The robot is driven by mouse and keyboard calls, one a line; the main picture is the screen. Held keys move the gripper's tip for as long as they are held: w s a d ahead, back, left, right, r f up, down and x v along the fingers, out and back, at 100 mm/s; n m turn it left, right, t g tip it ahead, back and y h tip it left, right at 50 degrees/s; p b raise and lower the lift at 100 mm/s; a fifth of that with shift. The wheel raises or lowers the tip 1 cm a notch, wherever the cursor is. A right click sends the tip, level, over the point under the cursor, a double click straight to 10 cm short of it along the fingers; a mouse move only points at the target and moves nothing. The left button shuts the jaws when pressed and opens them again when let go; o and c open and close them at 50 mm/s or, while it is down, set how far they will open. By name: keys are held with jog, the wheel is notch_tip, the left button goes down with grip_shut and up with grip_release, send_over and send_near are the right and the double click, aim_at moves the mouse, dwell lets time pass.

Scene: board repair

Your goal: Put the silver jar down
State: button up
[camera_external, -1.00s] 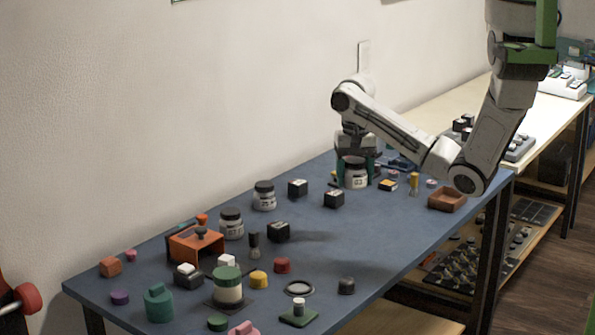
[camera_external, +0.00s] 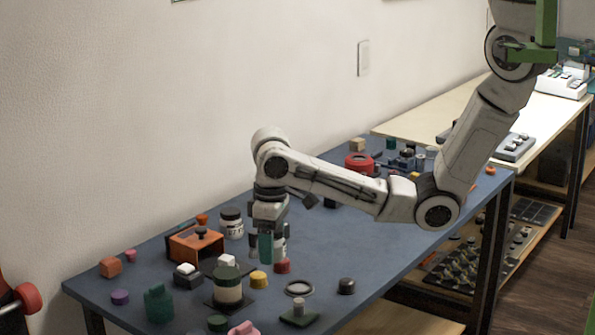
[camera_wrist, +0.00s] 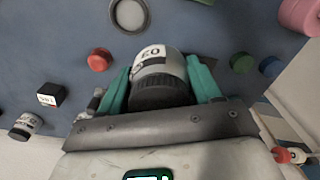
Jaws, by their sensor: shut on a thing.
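The silver jar (camera_wrist: 160,62) has a dark lid and a white label reading "03" in the wrist view. My gripper (camera_wrist: 168,75) is shut on it, with one green finger on each side. In the external view, my gripper (camera_external: 272,246) points down over the middle-left of the blue table (camera_external: 330,240). The jar (camera_external: 281,243) is mostly hidden there behind a green finger. I cannot tell whether its base touches the table.
A red knob (camera_external: 282,266) and a yellow knob (camera_external: 259,280) stand close in front. An orange bracket (camera_external: 194,244) and another jar (camera_external: 231,222) are to the left. A grey ring (camera_external: 299,288) and a black knob (camera_external: 346,286) lie in front right, with bare table between and behind.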

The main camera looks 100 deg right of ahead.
jog(key=a+n, duration=0.1)
jog(key=a, duration=0.3)
jog(key=s+d+r+m+p, duration=0.25)
jog(key=s+d+m, duration=0.45)
jog(key=s, duration=0.5)
jog(key=s+d+r+m+p, duration=0.1)
jog(key=s+d+m+p, duration=0.2)
jog(key=s+d+m, duration=0.7)
jog(key=n+b, duration=0.3)
jog(key=b, duration=0.1)
send_over(313, 255)
jog(key=s, duration=0.1)
jog(key=f, duration=0.8)
jog(key=shift+s+a+f, duration=0.1)
jog(key=shift+a+f, duration=0.05)
jog(key=shift+a, duration=0.05)
jog(key=shift+w+d+f, duration=0.3)
jog(key=shift+w+f, duration=0.25)
jog(key=shift+f, duration=1.7)
jog(key=shift+a+f, duration=0.1)
